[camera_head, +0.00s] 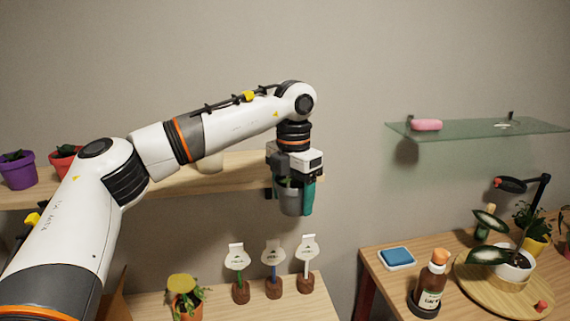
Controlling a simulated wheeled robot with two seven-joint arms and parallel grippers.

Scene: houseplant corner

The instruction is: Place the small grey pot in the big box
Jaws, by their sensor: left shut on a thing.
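The small grey pot (289,202) hangs in the air in the middle of the camera_head view, roughly upright, with a bit of green plant at its top. My left gripper (296,184) points down and is shut on the pot; a teal finger covers its right side. The pot is in front of the wall, above the lower table. A brown edge (117,302) shows beside my left arm at the bottom left; I cannot tell whether it is the big box. My right gripper is not in view.
Three plant labels on brown bases, one a blue-stemmed label (273,263), stand below the pot. A potted plant (185,297) is left of them. A wooden shelf (235,165) lies behind my arm. The right table holds a brown bottle (431,287), a blue sponge (396,256) and plants.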

